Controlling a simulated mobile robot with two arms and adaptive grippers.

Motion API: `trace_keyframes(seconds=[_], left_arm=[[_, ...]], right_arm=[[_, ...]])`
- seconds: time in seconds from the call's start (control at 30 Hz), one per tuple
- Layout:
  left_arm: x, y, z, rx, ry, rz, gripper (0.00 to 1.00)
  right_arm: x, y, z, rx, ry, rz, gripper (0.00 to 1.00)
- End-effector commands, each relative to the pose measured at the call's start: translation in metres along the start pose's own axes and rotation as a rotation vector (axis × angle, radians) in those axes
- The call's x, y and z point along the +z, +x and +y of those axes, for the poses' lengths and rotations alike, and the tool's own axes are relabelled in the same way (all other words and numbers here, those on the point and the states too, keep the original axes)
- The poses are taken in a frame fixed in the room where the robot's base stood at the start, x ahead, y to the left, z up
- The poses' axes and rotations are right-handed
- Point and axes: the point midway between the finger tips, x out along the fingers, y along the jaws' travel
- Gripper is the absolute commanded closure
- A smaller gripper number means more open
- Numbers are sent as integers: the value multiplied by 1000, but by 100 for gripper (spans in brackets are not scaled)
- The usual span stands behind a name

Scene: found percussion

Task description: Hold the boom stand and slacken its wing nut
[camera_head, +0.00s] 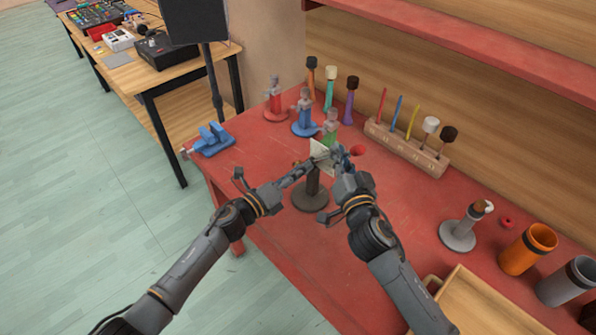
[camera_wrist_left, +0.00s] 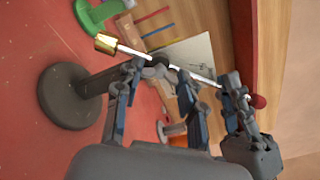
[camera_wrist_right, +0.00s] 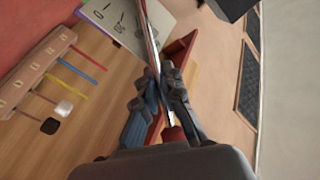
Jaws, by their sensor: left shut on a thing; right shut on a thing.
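The boom stand has a dark round base (camera_head: 310,196) and short post on the red table. In the left wrist view its post (camera_wrist_left: 98,82) leads to a thin silver rod (camera_wrist_left: 130,50) with a brass end and a red ball. My left gripper (camera_head: 312,166) is shut on the stand near the post's top; it also shows in the left wrist view (camera_wrist_left: 158,74). My right gripper (camera_head: 340,156) is shut on the rod near the red ball (camera_head: 357,150); the rod runs between its fingers in the right wrist view (camera_wrist_right: 160,85). The wing nut is hidden or too small to tell.
A pale card (camera_head: 322,157) stands behind the grippers. Red, blue and green clamp stands (camera_head: 304,118) and a wooden rack of mallets (camera_head: 405,148) are behind. A blue vise (camera_head: 210,140) is left. A grey stand (camera_head: 458,234), orange cup (camera_head: 528,249) and wooden tray (camera_head: 470,300) are right.

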Motion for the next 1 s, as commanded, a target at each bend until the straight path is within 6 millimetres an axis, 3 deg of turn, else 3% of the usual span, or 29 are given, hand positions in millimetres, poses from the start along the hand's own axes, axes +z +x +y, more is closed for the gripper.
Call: trace_keyframes(seconds=[0.4, 1.0], left_arm=[[1, 0, 1, 3, -210, -2, 92], [1, 0, 2, 4, -248, -3, 93]], right_arm=[[0, 0, 0, 0, 0, 1, 100], [0, 0, 0, 0, 0, 1, 100]])
